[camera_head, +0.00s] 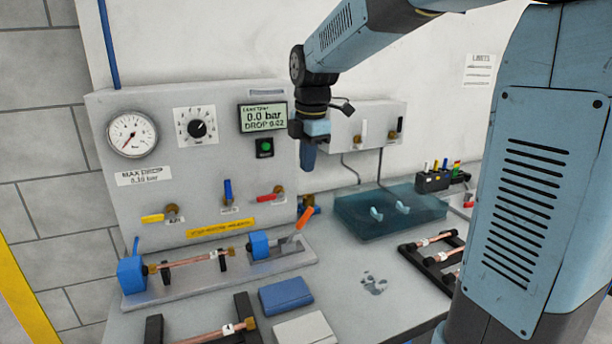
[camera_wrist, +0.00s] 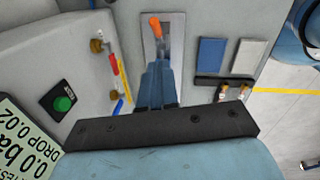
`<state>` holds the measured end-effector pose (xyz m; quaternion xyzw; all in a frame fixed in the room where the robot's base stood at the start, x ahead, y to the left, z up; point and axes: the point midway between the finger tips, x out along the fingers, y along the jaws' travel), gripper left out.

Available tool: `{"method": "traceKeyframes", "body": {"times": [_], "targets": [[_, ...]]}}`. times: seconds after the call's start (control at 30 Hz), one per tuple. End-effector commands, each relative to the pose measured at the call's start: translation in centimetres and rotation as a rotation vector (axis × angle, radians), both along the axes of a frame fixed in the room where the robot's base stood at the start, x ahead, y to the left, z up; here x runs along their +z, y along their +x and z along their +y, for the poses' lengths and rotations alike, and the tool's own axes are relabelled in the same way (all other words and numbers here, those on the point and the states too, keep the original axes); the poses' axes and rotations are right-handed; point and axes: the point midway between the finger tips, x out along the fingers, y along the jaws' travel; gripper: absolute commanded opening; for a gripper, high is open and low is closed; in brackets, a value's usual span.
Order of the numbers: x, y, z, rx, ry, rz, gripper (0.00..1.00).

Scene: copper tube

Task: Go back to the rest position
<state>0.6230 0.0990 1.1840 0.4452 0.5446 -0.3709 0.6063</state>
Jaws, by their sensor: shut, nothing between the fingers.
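My gripper (camera_head: 307,160) hangs in the air in front of the grey test panel (camera_head: 215,180), pointing down, its fingers shut and empty. In the wrist view the closed fingers (camera_wrist: 158,68) point toward the orange clamp handle (camera_wrist: 156,32), which lies beyond them. That orange handle (camera_head: 305,218) shows in the head view on the right part of the test fixture. A copper tube (camera_head: 190,262) lies in the fixture between the left blue block (camera_head: 132,275) and the right blue block (camera_head: 259,246). The display reads 0.0 bar.
A water tray (camera_head: 385,236) stands at the back right, with a rack of copper tubes (camera_head: 412,262) before it. Another rack (camera_head: 155,328) is at the front left. A blue pad (camera_head: 286,294) and a grey pad (camera_head: 304,328) lie near it. Wet spots (camera_head: 374,284) mark the bench.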

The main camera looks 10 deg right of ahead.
Motion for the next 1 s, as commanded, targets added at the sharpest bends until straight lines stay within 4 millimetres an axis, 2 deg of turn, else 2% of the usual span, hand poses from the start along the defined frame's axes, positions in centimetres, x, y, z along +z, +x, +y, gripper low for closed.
{"method": "traceKeyframes", "body": {"times": [0.13,0.57,0.67,1.0], "targets": [[0.7,-0.1,-0.1,0.000,0.000,0.000,0.00],[0.9,-0.5,-0.4,-0.030,0.002,-0.006,0.00],[1.3,-1.6,-1.0,-0.116,0.012,-0.022,0.00],[2.5,-8.7,-4.5,-0.659,0.110,-0.112,0.00]]}}
